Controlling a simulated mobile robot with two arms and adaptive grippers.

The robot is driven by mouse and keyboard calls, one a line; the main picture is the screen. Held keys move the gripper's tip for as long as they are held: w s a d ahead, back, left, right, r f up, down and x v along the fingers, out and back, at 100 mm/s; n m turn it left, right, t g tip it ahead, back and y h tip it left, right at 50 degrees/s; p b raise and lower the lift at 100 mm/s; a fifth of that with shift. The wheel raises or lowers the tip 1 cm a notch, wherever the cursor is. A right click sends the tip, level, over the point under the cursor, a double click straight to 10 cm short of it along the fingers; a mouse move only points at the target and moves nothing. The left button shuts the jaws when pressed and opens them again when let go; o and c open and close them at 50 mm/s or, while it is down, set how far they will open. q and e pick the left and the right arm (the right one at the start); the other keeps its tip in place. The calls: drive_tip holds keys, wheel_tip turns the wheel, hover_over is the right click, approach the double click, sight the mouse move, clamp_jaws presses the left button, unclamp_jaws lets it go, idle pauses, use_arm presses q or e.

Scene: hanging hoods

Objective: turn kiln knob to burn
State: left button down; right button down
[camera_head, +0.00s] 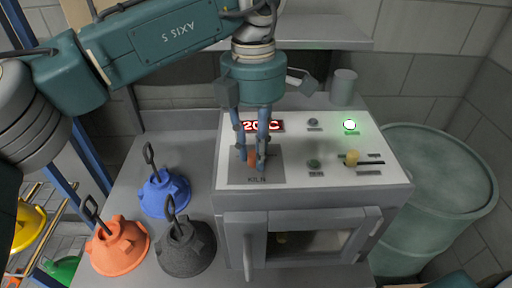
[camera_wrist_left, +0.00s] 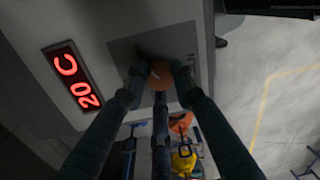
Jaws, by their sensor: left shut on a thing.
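The kiln (camera_head: 395,187) is a white-topped box with a grey front and a windowed door. Its orange-brown kiln knob (camera_head: 253,160) sits on a grey plate marked KILN (camera_head: 258,178). My left gripper (camera_head: 257,163) reaches down from above, its fingers shut on the knob. In the left wrist view the round orange knob (camera_wrist_left: 160,75) lies between the fingertips. The knob's pointer and any burn mark are hidden or too small to read. A red display (camera_wrist_left: 73,78) reads 20 C. My right gripper is not in view.
A blue hood (camera_head: 164,194), an orange hood (camera_head: 118,246) and a black hood (camera_head: 186,247) stand left of the kiln. A yellow lever (camera_head: 352,157) and a lit green lamp (camera_head: 349,125) are on the panel's right. A green drum (camera_head: 440,190) stands at right; a shelf (camera_head: 320,32) hangs above.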

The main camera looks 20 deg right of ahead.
sight(254, 152)
use_arm(q)
drive_tip(key=shift+r, duration=0.15)
drive_tip(key=c, duration=1.4)
unclamp_jaws()
drive_tip(key=shift+c, duration=0.2)
drive_tip(key=shift+a, duration=0.1)
drive_tip(key=shift+w+r, duration=0.1)
drive_tip(key=shift+r, duration=0.3)
wheel_tip(254, 152, up, 11)
drive_tip(key=shift+w, duration=0.2)
